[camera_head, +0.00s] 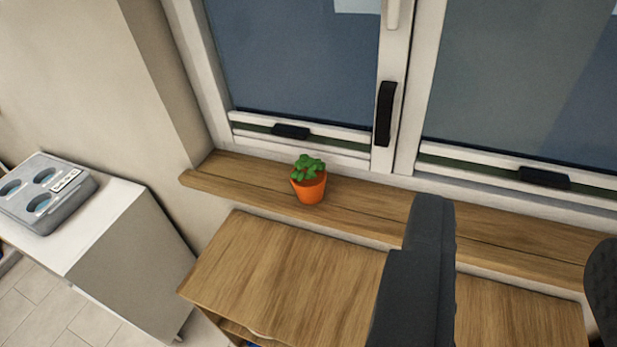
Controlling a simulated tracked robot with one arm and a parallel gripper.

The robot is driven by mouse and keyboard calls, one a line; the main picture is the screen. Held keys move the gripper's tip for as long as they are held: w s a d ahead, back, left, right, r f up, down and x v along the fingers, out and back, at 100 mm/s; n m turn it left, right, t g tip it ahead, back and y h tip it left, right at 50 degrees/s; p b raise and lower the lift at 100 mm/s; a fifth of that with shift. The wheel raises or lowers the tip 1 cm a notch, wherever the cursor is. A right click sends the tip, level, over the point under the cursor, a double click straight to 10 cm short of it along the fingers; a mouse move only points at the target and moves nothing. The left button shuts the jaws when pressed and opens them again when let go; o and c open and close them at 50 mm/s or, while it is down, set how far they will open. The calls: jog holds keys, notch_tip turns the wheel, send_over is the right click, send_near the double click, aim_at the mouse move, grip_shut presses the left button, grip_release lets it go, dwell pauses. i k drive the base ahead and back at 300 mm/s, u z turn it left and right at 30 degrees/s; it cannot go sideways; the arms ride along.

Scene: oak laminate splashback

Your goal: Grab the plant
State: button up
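The plant (308,186) is a small green leafy plant in an orange pot. It stands upright on the wooden window sill (235,176), left of the picture's middle, and nothing covers it. My gripper (516,228) shows as two dark fingers at the lower right, one right of the middle and one cut off by the right edge. The fingers are wide apart with nothing between them. The plant is to the left of both fingers and apart from them.
A wooden cabinet (285,275) stands below the sill, partly hidden by my left finger. The window (300,60) with black handles rises behind the sill. A white cabinet (135,235) at left carries a grey device with round openings (45,195). Sill around the plant is clear.

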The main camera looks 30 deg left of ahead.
aim_at(308, 175)
jog(key=u, duration=0.8)
jog(key=k, duration=0.8)
jog(key=z, duration=0.45)
jog(key=i, duration=1.5)
jog(key=u, duration=0.05)
